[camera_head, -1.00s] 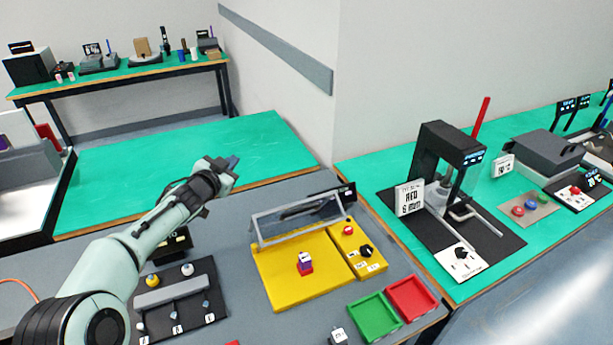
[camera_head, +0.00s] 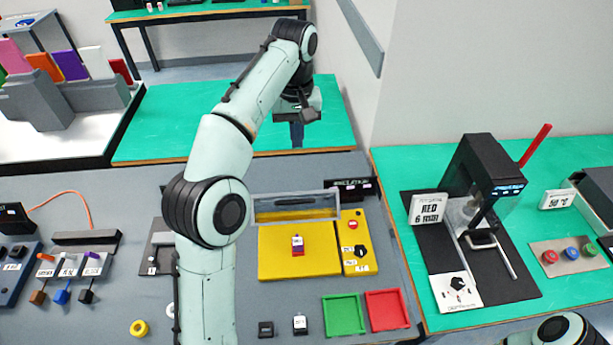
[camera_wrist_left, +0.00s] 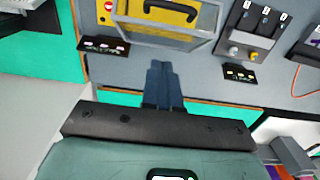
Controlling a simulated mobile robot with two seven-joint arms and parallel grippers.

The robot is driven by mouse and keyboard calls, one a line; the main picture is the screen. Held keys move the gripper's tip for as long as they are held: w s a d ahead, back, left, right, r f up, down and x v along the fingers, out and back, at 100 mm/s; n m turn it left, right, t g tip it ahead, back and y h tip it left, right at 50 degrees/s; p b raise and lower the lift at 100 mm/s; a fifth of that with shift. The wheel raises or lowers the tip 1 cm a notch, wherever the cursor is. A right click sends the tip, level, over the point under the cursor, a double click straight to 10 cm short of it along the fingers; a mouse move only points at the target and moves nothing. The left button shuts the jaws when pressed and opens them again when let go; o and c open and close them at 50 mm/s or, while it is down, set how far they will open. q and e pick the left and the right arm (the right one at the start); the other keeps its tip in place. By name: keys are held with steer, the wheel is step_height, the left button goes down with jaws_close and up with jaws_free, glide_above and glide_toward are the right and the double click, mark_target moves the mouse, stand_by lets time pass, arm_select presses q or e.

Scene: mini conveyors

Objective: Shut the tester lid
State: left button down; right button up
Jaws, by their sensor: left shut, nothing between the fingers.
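The tester is a yellow base (camera_head: 275,268) on the grey table, with a small red-and-purple block (camera_head: 297,250) with a white top on it. Its clear, grey-framed lid (camera_head: 262,215) stands raised at the back edge of the base. In the left wrist view the lid (camera_wrist_left: 190,42) shows at the top, with a black handle seen against yellow. My left gripper (camera_head: 297,145) is behind the lid, pointing down, shut and empty. Its fingers (camera_wrist_left: 162,75) show dark blue in the wrist view, apart from the lid. My right gripper is not in view.
A control panel (camera_head: 348,262) with a red button and black knob adjoins the base at right. A black sign (camera_head: 350,187) stands behind it. Green (camera_head: 344,314) and red (camera_head: 386,309) trays lie in front. A black press (camera_head: 487,170) stands on the right-hand green table.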

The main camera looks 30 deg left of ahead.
arm_select(q)
glide_toward(295, 208)
steer(key=w, duration=0.2)
steer(key=w+a, duration=0.1)
steer(key=shift+w+a+r, duration=0.1)
steer(key=shift+w+r, duration=0.1)
steer(key=shift+r, duration=0.15)
steer(key=shift+s+d+f, duration=0.25)
steer(key=shift+s+f, duration=0.2)
steer(key=shift+f, duration=0.15)
steer(key=shift+s+d+f, duration=0.25)
steer(key=shift+s+f, duration=0.15)
steer(key=shift+f, duration=0.15)
steer(key=shift+s+d+f, duration=0.25)
steer(key=shift+s+f, duration=0.1)
steer(key=shift+f, duration=0.1)
